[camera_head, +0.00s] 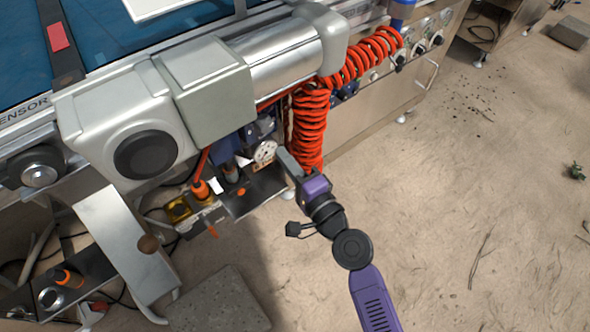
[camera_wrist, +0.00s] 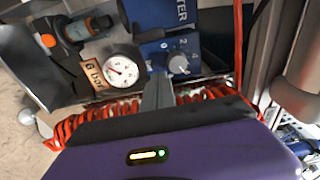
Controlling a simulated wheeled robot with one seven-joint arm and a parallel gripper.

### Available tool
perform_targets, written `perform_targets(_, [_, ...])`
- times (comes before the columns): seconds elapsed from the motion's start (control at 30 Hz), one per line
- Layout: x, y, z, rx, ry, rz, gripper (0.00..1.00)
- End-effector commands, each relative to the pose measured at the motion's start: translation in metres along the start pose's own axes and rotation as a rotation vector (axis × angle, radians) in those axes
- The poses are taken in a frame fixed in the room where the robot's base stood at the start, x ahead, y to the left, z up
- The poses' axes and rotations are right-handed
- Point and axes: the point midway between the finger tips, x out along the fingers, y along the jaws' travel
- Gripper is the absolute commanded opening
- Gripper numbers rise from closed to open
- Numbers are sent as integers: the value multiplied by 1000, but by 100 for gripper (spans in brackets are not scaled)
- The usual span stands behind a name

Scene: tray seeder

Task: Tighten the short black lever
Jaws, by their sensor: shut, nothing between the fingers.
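My gripper (camera_head: 286,160) is shut and empty, in front of the machine's side below the silver motor. Its closed fingers also show in the wrist view (camera_wrist: 158,92), pointing at the blue box (camera_wrist: 170,32) with a grey dial knob (camera_wrist: 178,64). A white round pressure gauge (camera_wrist: 121,70) is just left of the fingers, and it shows in the head view too (camera_head: 265,151).
Coiled orange-red hose (camera_head: 310,125) hangs close beside my gripper; it also crosses below the fingers in the wrist view (camera_wrist: 90,118). The grey motor housing (camera_head: 205,85) overhangs the panel. A metal bracket (camera_head: 122,240) juts out at lower left. The floor at right is mostly clear.

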Motion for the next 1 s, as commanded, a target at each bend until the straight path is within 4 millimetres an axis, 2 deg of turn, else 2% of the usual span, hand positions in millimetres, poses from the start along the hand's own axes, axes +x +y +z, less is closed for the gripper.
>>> perform_targets(0.03, [12,-1,1,-1,-3,-2,0])
perform_targets(0.13, [30,-1,1,-2,-2,-2,0])
perform_targets(0.23, [30,-2,19,0,-4,1,0])
perform_targets(0.43, [34,-1,36,0,-2,1,0])
perform_targets(1.0, [34,-1,40,1,9,1,0])
